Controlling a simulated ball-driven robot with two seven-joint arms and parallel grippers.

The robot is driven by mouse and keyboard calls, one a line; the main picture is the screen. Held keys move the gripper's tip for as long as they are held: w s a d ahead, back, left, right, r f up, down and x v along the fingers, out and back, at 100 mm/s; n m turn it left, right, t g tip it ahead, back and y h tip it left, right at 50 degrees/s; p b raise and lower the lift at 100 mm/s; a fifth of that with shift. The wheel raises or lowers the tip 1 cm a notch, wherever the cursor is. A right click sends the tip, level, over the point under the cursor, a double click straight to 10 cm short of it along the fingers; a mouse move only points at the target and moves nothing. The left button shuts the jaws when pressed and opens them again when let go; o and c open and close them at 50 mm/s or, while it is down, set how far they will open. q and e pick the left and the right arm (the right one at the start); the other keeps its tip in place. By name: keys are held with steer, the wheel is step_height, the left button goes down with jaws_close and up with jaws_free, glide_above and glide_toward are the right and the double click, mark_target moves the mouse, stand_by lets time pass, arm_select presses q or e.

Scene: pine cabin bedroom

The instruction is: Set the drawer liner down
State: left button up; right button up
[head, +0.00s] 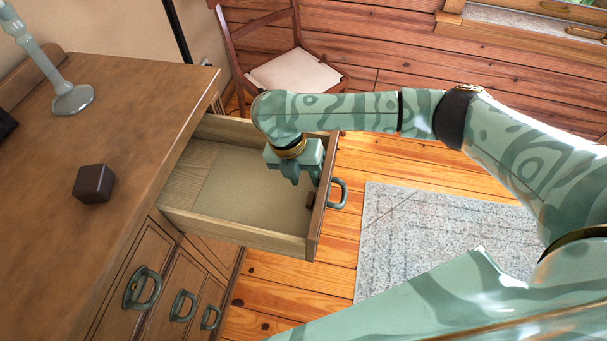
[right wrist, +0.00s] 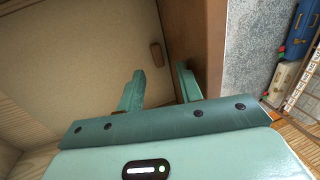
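The drawer liner (head: 250,194) is a flat beige sheet lying in the pulled-out wooden drawer (head: 222,228). It covers the floor toward the front, with bare wood grain showing at the back left. A small brown tab (head: 311,200) is near the drawer front; I cannot tell if it belongs to the liner. The right wrist view also shows the liner (right wrist: 85,55) and the tab (right wrist: 156,54). My right gripper (head: 305,182) is over the drawer, close to its front; in the right wrist view its fingers (right wrist: 159,70) are apart with nothing between them. My left gripper is out of view.
A brown dresser top (head: 130,130) is at left, with a dark cube (head: 93,184) and a pale green candlestick-like stand (head: 72,98). A chair (head: 292,72) stands behind the drawer. A grey rug (head: 420,235) lies on the plank floor at right.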

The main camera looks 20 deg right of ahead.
steer(key=p+v, duration=0.5)
steer(key=v, duration=0.7)
steer(key=shift+p, duration=0.4)
